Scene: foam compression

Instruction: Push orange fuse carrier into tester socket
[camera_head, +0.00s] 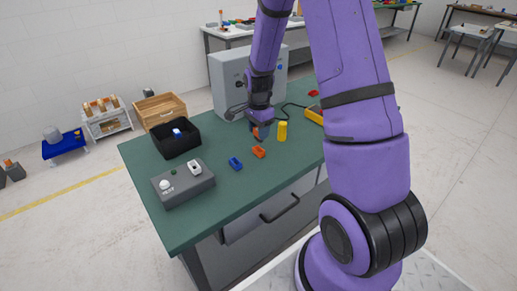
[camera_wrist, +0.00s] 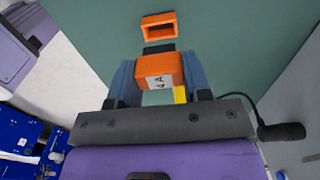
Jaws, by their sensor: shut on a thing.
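My gripper (camera_head: 263,124) is above the green bench. In the wrist view its two fingers (camera_wrist: 158,76) are shut on an orange fuse carrier (camera_wrist: 156,68) with a pale label, partly legible as "A". A dark part shows at the carrier's far end. The carrier shows as a small orange patch in the head view (camera_head: 256,133). A hollow orange piece (camera_head: 258,152) lies on the bench just below and in front of the gripper, apart from it; it also shows in the wrist view (camera_wrist: 158,27). The grey tester box (camera_head: 182,187) stands at the front left, with a white socket-like part (camera_head: 195,167) on top.
A blue piece (camera_head: 235,163) lies between the tester and the orange piece. A black bin (camera_head: 175,138) stands behind the tester. A yellow cylinder (camera_head: 282,130) stands right of the gripper. A grey cabinet (camera_head: 228,77) is behind. The bench front (camera_head: 225,200) is clear.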

